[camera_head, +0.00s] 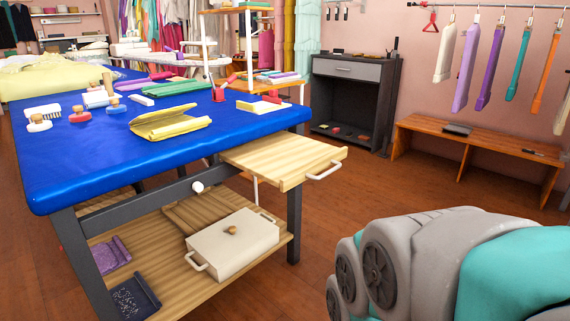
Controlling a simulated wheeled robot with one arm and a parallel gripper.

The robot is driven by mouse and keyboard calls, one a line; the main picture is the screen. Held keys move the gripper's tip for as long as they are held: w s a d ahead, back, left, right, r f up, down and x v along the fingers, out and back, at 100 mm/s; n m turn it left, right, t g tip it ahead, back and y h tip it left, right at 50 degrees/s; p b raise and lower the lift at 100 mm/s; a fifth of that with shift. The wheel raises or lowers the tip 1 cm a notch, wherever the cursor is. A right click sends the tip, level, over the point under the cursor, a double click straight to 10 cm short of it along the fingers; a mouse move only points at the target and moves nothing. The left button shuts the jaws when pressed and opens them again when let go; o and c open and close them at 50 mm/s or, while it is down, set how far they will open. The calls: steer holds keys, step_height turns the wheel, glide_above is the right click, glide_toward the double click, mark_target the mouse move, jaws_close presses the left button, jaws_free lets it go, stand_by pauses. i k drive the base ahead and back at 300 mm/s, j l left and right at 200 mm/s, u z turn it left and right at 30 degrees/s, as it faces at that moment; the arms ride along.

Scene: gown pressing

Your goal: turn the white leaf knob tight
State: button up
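The white leaf knob (197,187) is a small round knob on the dark frame under the front side of the blue-covered table (70,165). Just right of it, a pale wooden leaf (280,157) sticks out from the table's right end, with a white handle (325,170) on its outer edge. How tight the knob is cannot be told. My arm's grey and teal links fill the lower right, well apart from the knob. My gripper is not in view.
The lower shelf holds a cream lidded box (232,245), a purple folded cloth (111,255) and a dark one (134,297). A yellow cloth (171,122) lies on the table. A wooden bench (470,143) stands behind. Floor right of the table is clear.

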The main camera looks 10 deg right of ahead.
mark_target(197, 186)
steer(key=i+j+z, duration=0.1)
steer(key=j, duration=0.35)
steer(key=i+j, duration=0.15)
steer(key=j, duration=0.3)
steer(key=i+j+z, duration=0.15)
steer(key=j, duration=0.8)
steer(key=k+l+z, duration=0.15)
steer(key=l, duration=0.2)
steer(key=k+l+z, duration=0.15)
steer(key=l, duration=0.25)
